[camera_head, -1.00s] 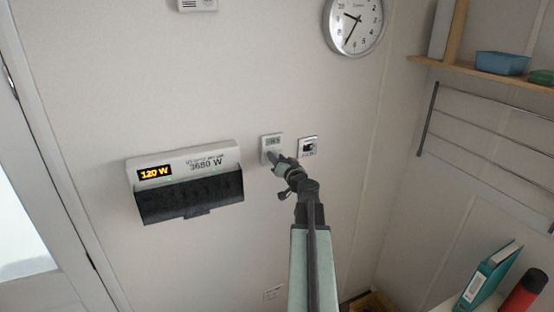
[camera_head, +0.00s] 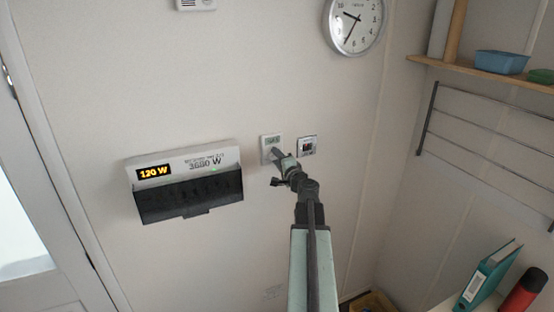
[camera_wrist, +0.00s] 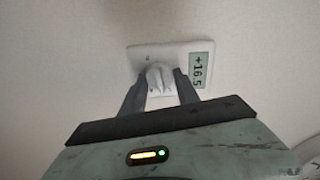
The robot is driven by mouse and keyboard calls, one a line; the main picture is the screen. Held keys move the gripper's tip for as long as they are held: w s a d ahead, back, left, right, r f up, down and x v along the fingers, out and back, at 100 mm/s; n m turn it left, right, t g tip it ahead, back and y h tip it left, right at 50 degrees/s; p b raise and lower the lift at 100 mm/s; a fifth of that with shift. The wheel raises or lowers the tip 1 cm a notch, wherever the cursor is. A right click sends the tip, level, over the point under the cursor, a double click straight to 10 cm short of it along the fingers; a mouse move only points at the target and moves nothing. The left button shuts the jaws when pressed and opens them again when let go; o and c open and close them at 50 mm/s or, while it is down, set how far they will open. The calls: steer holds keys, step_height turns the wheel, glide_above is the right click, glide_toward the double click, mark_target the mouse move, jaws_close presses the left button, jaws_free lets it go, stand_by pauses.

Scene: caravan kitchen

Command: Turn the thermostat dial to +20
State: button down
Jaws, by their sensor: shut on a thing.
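The thermostat (camera_head: 266,142) is a small white plate on the wall, right of the power panel. My gripper (camera_wrist: 160,88) is shut on the dial. In the head view my gripper (camera_head: 275,156) covers the dial and the lower part of the thermostat, and the display there is too small to read.
A power panel (camera_head: 183,165) with a dark cover shows 120 W, left of the thermostat. A small square wall unit (camera_head: 307,146) is close on the right. A clock (camera_head: 354,22) hangs above, with a wall rack (camera_head: 485,150) at the right. The wall below the thermostat is mostly bare.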

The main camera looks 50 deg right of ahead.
steer(key=shift+f+m, duration=0.15)
steer(key=shift+m, duration=3.55)
steer(key=c, duration=0.9)
jaws_free()
steer(key=v, duration=0.7)
steer(key=shift+s+a, duration=0.15)
steer(key=shift+s, duration=0.2)
steer(key=shift+f, duration=0.1)
